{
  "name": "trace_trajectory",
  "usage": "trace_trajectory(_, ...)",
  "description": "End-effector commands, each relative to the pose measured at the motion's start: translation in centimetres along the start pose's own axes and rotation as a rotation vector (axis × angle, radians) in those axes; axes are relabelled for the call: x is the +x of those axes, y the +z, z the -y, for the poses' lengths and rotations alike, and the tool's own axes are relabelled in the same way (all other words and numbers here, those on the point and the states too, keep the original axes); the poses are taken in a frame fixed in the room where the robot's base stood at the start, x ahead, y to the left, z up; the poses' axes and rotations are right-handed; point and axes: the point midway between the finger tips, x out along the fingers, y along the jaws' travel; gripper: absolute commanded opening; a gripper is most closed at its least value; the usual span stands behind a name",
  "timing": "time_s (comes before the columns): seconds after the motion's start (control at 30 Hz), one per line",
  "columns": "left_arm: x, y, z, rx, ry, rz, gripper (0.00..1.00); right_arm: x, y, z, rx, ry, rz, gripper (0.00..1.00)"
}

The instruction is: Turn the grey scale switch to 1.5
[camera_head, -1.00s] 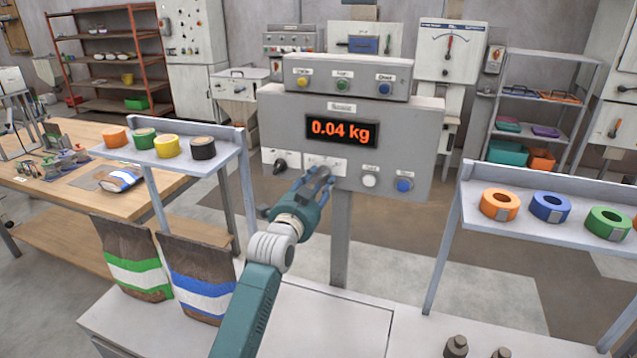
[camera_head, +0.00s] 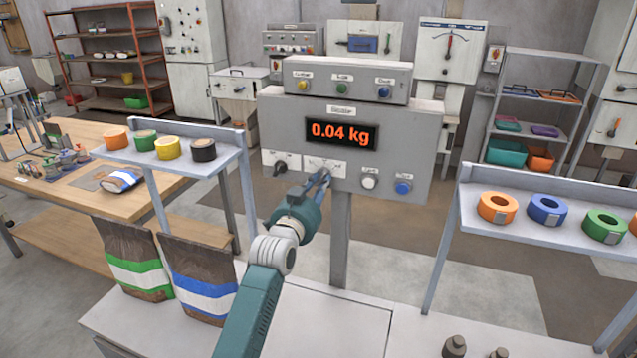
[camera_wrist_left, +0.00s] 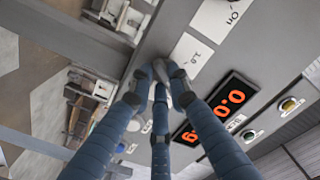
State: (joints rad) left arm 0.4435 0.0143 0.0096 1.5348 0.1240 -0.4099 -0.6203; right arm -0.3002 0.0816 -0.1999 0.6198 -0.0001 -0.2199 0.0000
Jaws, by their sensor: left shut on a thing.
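The grey scale control box (camera_head: 262,118) stands on a post and its red display (camera_head: 342,133) reads 0.04 kg. My left gripper (camera_head: 320,180) is at the box's lower front, below the display, at the white label plate (camera_head: 326,163). In the left wrist view its blue fingers (camera_wrist_left: 163,78) are closed together on the grey scale switch, which they almost fully cover. I cannot tell which way the switch points. A label reading about 1.0 (camera_wrist_left: 193,55) shows beside the fingertips. My right gripper is not in view.
A black switch (camera_head: 280,168) sits left of the gripper; a white button (camera_head: 369,181) and a blue button (camera_head: 403,187) sit to its right. Tape shelves stand at left (camera_head: 222,160) and right (camera_head: 470,215). Two filled bags, one green-striped (camera_head: 138,272) and one blue-striped (camera_head: 200,290), stand below.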

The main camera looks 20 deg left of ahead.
Motion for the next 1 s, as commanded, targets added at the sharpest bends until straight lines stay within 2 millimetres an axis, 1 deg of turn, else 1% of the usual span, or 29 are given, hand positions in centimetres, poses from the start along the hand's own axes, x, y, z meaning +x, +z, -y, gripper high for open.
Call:
trace_trajectory(0.03, 0.0, -0.1, 0.0, -0.045, 0.001, 0.001, 0.00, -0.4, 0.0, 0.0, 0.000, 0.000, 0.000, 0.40)
trace_trajectory(0.2, 0.0, -0.2, -0.1, -0.195, 0.000, 0.001, 0.00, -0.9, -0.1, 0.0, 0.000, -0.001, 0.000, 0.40)
trace_trajectory(0.5, 0.0, -0.2, -0.2, -0.400, 0.001, 0.002, 0.00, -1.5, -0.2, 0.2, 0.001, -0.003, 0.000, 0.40)
trace_trajectory(0.7, 0.0, -0.3, -0.2, -0.478, 0.000, 0.001, 0.00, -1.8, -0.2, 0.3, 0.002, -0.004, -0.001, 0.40)
trace_trajectory(1.0, 0.0, -0.3, -0.2, -0.517, 0.000, 0.000, 0.00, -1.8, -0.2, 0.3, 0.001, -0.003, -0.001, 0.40)
